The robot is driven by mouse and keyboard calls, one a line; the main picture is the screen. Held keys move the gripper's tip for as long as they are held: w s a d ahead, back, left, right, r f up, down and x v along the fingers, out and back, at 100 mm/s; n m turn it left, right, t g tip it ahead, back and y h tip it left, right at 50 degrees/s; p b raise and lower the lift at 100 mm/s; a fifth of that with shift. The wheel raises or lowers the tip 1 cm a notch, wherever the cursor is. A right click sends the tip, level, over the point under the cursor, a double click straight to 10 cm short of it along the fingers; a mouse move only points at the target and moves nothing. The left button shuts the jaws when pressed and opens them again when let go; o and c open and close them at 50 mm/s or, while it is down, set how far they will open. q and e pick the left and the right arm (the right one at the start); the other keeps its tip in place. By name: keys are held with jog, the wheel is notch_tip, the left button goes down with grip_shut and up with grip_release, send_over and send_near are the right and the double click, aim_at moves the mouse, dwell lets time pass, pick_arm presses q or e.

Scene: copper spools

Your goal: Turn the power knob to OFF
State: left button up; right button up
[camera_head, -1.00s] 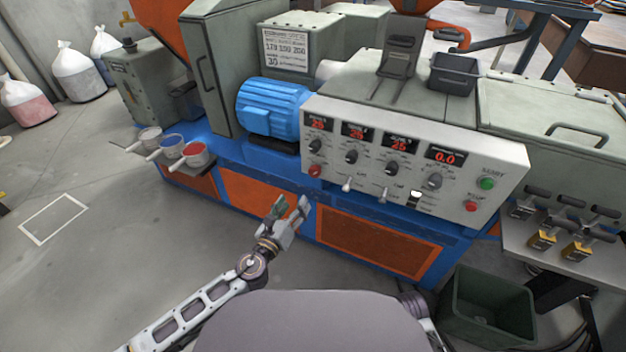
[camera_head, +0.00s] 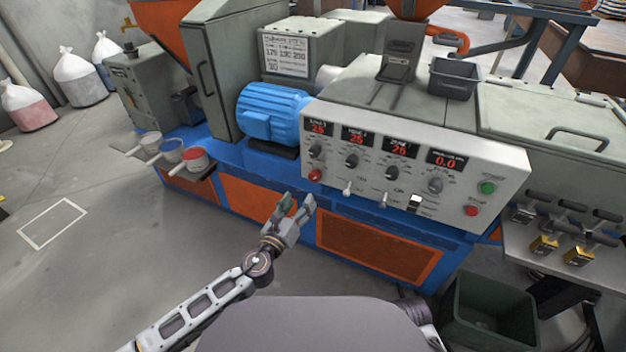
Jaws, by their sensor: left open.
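The white control panel (camera_head: 330,150) is on the front of the machine, right of centre. It carries a row of red digital displays with dark grey knobs below them. A grey knob (camera_head: 435,185) sits under the rightmost display, which reads 0.0. A red knob (camera_head: 315,175) is at the panel's lower left. The labels are too small to tell which knob is the power knob. My left gripper (camera_head: 297,205) is open and empty, in front of the machine, below and left of the red knob and apart from the panel. My right gripper is not in view.
A green button (camera_head: 487,187) and a red button (camera_head: 471,210) are at the panel's right, with toggle switches along its lower edge. A blue motor (camera_head: 270,112) stands left of the panel. A dark green bin (camera_head: 488,312) and a tool shelf (camera_head: 560,262) are at right.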

aim_at(313, 179)
pick_arm(q)
jog(key=x, duration=0.6)
jog(key=shift+w+d+b, duration=0.1)
jog(key=shift+w+b, duration=0.15)
jog(key=shift+b, duration=0.05)
jog(key=shift+x, duration=1.2)
jog(key=shift+w+d, duration=0.15)
jog(key=shift+w, duration=0.25)
jog(key=shift+w+d+b, duration=0.25)
jog(key=shift+w+b, duration=0.1)
jog(key=shift+w, duration=0.35)
jog(key=shift+w+d, duration=0.1)
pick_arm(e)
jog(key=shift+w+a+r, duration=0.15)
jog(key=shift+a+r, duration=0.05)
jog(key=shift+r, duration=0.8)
pick_arm(q)
jog(key=shift+c, duration=0.2)
